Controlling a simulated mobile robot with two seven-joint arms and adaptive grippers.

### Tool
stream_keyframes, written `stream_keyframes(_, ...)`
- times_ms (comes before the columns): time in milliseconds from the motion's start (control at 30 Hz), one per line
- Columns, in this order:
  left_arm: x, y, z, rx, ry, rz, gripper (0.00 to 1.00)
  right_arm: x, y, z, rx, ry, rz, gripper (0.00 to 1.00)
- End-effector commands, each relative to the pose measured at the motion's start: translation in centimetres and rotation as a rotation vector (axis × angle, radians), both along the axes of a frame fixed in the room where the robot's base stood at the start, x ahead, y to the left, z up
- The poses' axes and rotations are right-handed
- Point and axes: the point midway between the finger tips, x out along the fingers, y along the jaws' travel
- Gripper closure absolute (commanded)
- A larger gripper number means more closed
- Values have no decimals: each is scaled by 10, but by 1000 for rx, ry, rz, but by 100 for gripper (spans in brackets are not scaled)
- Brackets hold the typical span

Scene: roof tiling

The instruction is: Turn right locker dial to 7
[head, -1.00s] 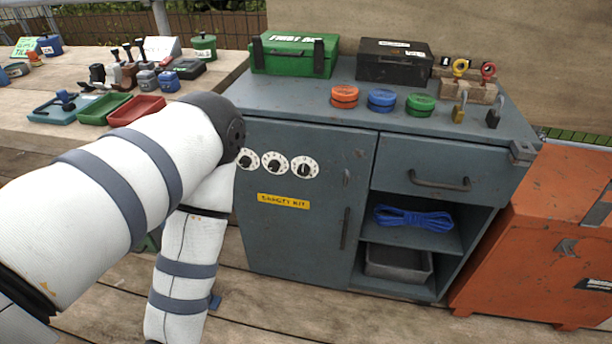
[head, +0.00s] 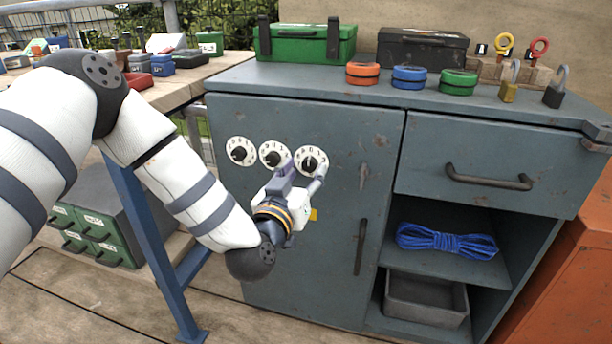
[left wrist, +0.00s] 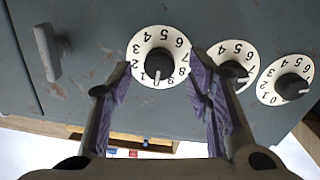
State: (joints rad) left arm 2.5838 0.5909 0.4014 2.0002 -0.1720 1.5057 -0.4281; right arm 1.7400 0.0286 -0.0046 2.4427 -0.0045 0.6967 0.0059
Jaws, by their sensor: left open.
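The right dial (head: 310,159) is the rightmost of three white-ringed black knobs on the grey locker door (head: 290,120). My left gripper (head: 303,176) is open just in front of it. In the left wrist view the picture is upside down, and the same right dial (left wrist: 159,66) shows between my open fingers (left wrist: 162,78), which do not visibly grip it. Its pale mark points down in that view, seemingly near 0; the 7 is on the right. The middle dial (head: 273,155) is partly behind a finger in the wrist view. My right gripper is not seen.
The left dial (head: 240,152) is near. A door latch (head: 364,176) and a vertical handle (head: 360,247) are right of the dials. A yellow label (head: 313,214) is mostly hidden by my gripper. A drawer handle (head: 488,178) sticks out farther right.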

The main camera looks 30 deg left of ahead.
Motion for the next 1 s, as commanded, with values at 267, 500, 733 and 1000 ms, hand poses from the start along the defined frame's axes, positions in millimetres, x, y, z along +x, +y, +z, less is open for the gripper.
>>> stream_keyframes(267,9,1,0,0,2,-1,54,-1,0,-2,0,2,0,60)
stream_keyframes(500,9,1,0,0,2,-1,90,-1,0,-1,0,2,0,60)
stream_keyframes(733,9,2,0,-2,1,-1,100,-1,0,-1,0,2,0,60)
stream_keyframes(1000,9,2,0,-77,-17,-1,100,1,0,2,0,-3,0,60)
